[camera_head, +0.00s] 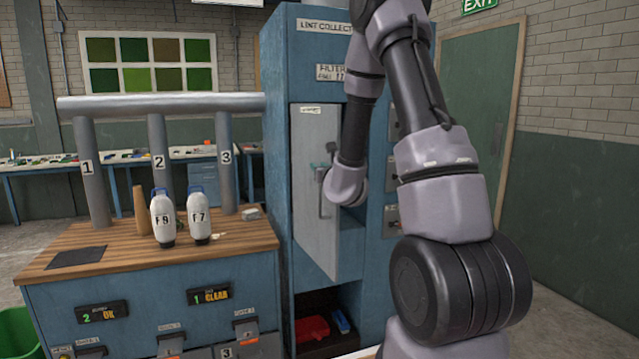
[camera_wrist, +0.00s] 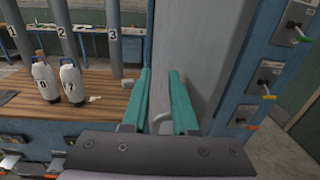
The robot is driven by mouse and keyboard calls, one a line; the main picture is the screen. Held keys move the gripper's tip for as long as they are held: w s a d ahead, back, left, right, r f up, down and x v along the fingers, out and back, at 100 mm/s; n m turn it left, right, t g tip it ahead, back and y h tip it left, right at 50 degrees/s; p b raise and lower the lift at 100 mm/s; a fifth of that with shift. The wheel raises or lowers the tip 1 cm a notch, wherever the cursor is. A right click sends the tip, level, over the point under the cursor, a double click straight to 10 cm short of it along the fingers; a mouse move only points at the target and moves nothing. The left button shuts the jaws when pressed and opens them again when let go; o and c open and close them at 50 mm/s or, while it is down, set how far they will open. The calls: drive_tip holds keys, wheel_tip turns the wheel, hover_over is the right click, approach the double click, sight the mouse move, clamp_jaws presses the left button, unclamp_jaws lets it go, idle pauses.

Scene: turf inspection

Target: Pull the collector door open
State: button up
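The collector door (camera_head: 312,225) is a tall light-grey panel on the blue lint collector cabinet (camera_head: 300,60). It stands partly open, its right edge swung out from the cabinet, with part of the interior showing beside it. Its grey bar handle (camera_head: 321,203) is near that right edge. My gripper (camera_head: 328,165) is at the door's face by the handle, partly hidden by my wrist. In the wrist view, the teal fingers (camera_wrist: 160,85) stand apart, with the curved handle (camera_wrist: 160,122) between or just behind them. I cannot tell whether they touch it.
A wood-topped blue bench (camera_head: 110,262) stands left of the door, with two white bottles (camera_head: 180,217), a tan cone (camera_head: 141,212) and numbered grey pipes (camera_head: 160,150). An open bay under the door holds a red item (camera_head: 312,328). Latches (camera_wrist: 265,75) line the cabinet's right side.

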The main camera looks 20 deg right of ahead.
drive_tip(key=shift+r, duration=1.25)
